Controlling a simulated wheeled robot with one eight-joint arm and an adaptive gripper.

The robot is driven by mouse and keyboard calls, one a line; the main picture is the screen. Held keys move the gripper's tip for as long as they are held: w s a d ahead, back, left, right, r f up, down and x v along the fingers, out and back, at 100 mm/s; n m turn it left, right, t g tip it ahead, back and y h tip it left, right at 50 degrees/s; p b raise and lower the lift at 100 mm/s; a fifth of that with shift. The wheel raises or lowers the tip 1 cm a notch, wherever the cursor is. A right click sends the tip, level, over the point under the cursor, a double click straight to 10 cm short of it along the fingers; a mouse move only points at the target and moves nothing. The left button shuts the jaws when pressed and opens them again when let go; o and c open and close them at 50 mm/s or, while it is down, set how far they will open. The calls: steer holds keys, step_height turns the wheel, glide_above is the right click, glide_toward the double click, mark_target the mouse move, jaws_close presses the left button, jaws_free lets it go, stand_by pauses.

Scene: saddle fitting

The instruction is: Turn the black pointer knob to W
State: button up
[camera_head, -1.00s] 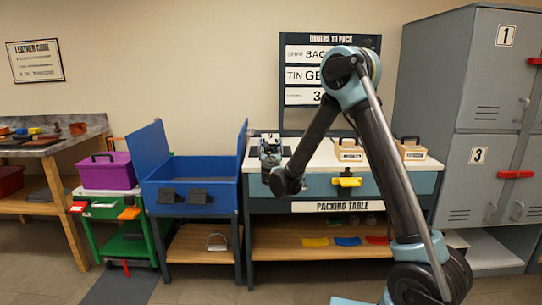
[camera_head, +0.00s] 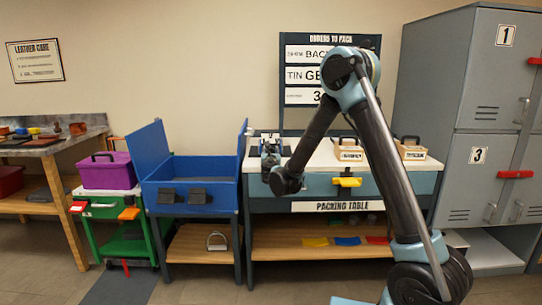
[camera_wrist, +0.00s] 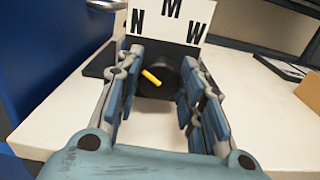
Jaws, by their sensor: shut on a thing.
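The black pointer knob (camera_wrist: 168,84) sits between the fingers of my gripper (camera_wrist: 160,73) in the wrist view, in front of a white letter plate (camera_wrist: 171,20) marked N, M and W. Its yellow pointer slants up and left, toward the N side. W is at the right of the plate. My gripper is shut on the knob, with blue finger pads on its left and right. In the head view my gripper (camera_head: 270,152) is at the left end of the packing table (camera_head: 320,158), and the knob is too small to make out there.
An open blue bin (camera_head: 190,172) stands left of the table, its raised flap close to my gripper. Two small wooden boxes (camera_head: 349,150) (camera_head: 411,149) stand on the table's right half. The white tabletop between is mostly clear.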

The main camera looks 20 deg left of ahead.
steer(key=m, duration=0.7)
steer(key=shift+w+d, duration=0.1)
steer(key=shift+d, duration=0.1)
steer(key=m, duration=0.7)
steer(key=shift+d+f, duration=0.15)
steer(key=m, duration=0.5)
steer(key=shift+f, duration=0.1)
steer(key=shift+f+m, duration=0.1)
steer(key=shift+m, duration=2.1)
steer(key=o, duration=1)
steer(key=shift+a, duration=0.2)
steer(key=shift+o, duration=0.2)
steer(key=v, duration=1.2)
